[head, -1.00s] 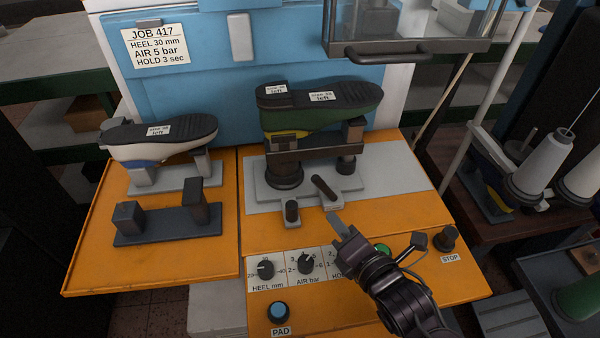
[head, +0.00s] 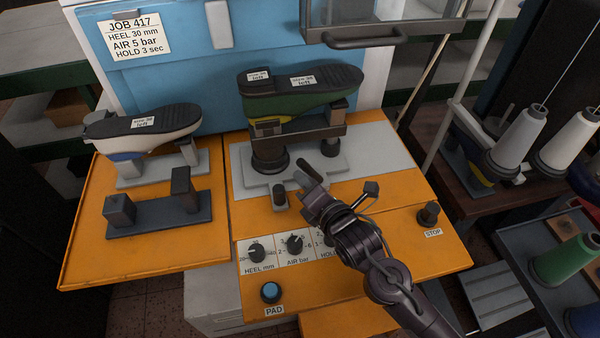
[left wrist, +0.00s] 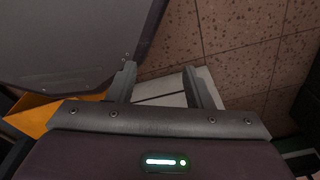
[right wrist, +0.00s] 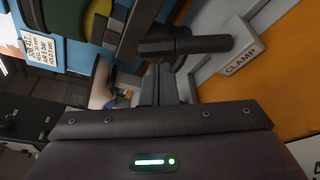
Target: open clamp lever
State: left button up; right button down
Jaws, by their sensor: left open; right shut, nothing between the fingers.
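The clamp lever (head: 309,170) is a short dark bar on the grey plate in front of the green shoe last (head: 290,92). It shows close up in the right wrist view as a dark rod (right wrist: 170,47), beside a white CLAMP label (right wrist: 244,60). My right gripper (head: 306,190) is shut and empty, its tips close to the lever; I cannot tell whether they touch. My left gripper (left wrist: 163,82) is open and empty over the floor, outside the head view.
Dials (head: 294,244), a blue PAD button (head: 270,292) and a STOP knob (head: 428,213) are on the orange front. A white shoe last (head: 150,133) rests on the left, and a guard (head: 352,40) hangs above.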

aim_at(314, 170)
jog(key=shift+x, duration=0.75)
pick_arm(q)
jog(key=shift+s+a+r, duration=0.1)
jog(key=shift+s, duration=0.55)
pick_arm(e)
jog(key=shift+w+f, duration=0.1)
jog(key=shift+d+r+m, duration=0.25)
jog(key=shift+r+m, duration=0.05)
jog(key=shift+m, duration=0.1)
jog(key=shift+w+d+r+m, duration=0.1)
jog(key=shift+d+r+m, duration=0.15)
jog(key=shift+m, duration=0.25)
jog(key=d+m, duration=0.1)
jog(key=d+m+t+y, duration=0.1)
jog(key=m, duration=0.1)
jog(key=shift+w+r, duration=0.2)
jog(key=shift+r, duration=0.1)
pick_arm(q)
notch_tip(314, 170, down, 2)
jog(key=shift+w+b, duration=0.1)
jog(key=shift+b, duration=0.85)
pick_arm(e)
jog(key=d+m, duration=0.1)
jog(key=m, duration=0.1)
jog(key=d+m+t, duration=0.1)
jog(key=m, duration=0.1)
jog(key=d+m+t+y, duration=0.1)
jog(key=d+m, duration=0.1)
jog(key=shift+w+d, duration=0.1)
jog(key=shift+w, duration=0.3)
